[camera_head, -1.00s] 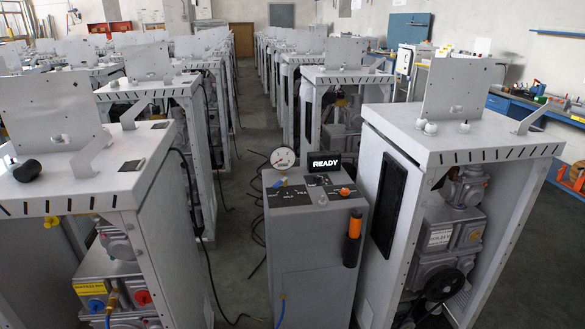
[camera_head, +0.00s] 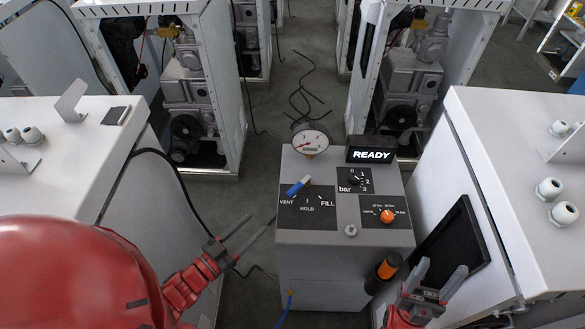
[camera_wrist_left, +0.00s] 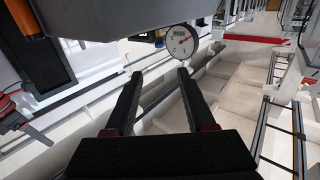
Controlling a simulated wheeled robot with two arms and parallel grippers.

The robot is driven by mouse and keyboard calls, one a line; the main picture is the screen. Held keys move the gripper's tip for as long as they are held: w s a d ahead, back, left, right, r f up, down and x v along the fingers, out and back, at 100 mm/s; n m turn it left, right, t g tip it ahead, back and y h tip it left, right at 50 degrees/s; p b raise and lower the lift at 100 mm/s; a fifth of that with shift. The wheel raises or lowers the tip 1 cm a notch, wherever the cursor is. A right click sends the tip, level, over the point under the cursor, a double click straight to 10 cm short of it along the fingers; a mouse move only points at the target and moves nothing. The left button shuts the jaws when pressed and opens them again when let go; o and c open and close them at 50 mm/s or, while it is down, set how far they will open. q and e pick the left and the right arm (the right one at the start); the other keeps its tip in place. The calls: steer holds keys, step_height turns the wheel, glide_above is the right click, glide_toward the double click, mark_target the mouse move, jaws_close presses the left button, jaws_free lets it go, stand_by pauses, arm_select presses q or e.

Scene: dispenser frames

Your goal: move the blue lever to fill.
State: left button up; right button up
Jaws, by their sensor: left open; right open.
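The blue lever (camera_head: 298,186) is on the top panel of a grey control box (camera_head: 318,262). Its handle lies tilted over a black plate marked VENT, HOLD and FILL, and it is nearer VENT. My left gripper (camera_head: 257,229) is open and empty, left of the box's left edge and apart from the lever. In the left wrist view my left gripper (camera_wrist_left: 158,85) shows both black fingers apart, with the gauge beyond them; the lever's handle cannot be made out clearly there. My right gripper (camera_head: 440,277) is open and empty, right of the box's front edge.
A pressure gauge (camera_head: 310,139) and a READY display (camera_head: 370,155) stand at the box's back. A bar knob (camera_head: 355,179) and an orange knob (camera_head: 387,216) are right of the lever. An orange-and-black handle (camera_head: 388,266) is on the box's right front. White cabinets flank both sides.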

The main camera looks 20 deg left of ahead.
mark_target(294, 189)
arm_select(q)
steer(key=p+x, duration=0.1)
steer(key=x, duration=1.6)
steer(key=shift+f, duration=0.2)
jaws_close()
stand_by(0.6)
